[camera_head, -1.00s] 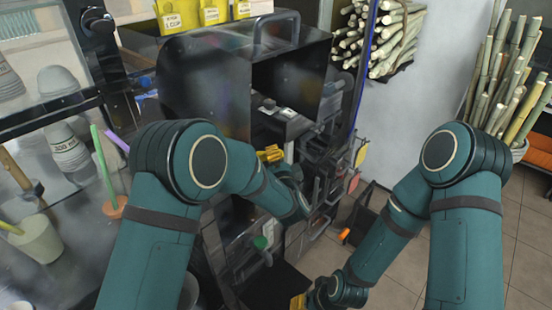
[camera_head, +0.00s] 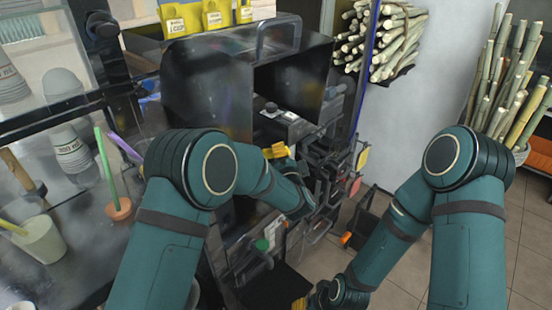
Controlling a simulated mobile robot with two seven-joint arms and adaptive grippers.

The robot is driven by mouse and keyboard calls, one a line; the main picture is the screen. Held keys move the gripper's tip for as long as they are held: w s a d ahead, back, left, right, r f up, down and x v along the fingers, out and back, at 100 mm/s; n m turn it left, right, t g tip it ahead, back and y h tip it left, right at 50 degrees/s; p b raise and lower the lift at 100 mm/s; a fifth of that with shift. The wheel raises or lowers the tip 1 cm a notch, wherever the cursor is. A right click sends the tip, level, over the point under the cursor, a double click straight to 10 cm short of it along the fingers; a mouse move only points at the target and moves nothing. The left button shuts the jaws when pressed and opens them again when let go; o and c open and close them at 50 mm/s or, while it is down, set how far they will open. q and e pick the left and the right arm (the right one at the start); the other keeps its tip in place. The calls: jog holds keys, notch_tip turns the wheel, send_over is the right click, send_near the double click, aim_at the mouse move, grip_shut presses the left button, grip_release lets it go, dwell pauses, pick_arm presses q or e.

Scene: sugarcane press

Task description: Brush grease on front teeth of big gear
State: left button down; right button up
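The black press (camera_head: 205,95) stands in the middle with its front housing open. The big gear and its front teeth cannot be made out. No brush or grease can be made out either. My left arm reaches across the press front; a yellow part that looks like my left gripper (camera_head: 276,151) is just below the press opening, partly behind the forearm and wrist. My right gripper (camera_head: 300,303) is low at the bottom edge, mostly cut off, with a bit of yellow showing. Whether either gripper is open, shut or holding something is not visible.
Cut cane (camera_head: 385,40) lies on a wall rack, and tall cane stands in a pot (camera_head: 520,150) at right. The left counter holds stacked cups (camera_head: 72,152), an orange-based holder (camera_head: 119,208) and a pale cup (camera_head: 42,242). Yellow labelled boxes (camera_head: 213,14) top the press. Tiled floor (camera_head: 400,275) is open at right.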

pick_arm(q)
jog(key=shift+w+d, duration=0.25)
jog(key=shift+w, duration=0.25)
jog(key=shift+s+a+f, duration=0.15)
jog(key=shift+s+a, duration=0.2)
jog(key=shift+a, duration=0.15)
jog(key=shift+s+a, duration=0.8)
jog(key=shift+a, duration=0.25)
jog(key=shift+r, duration=0.2)
jog(key=shift+r, duration=0.1)
jog(key=shift+w+d+r, duration=0.1)
jog(key=shift+w+d, duration=0.5)
jog(key=shift+d, duration=0.2)
jog(key=shift+w+d, duration=0.55)
jog(key=shift+d, duration=0.2)
jog(key=shift+s+a, duration=1.25)
jog(key=shift+a, duration=0.2)
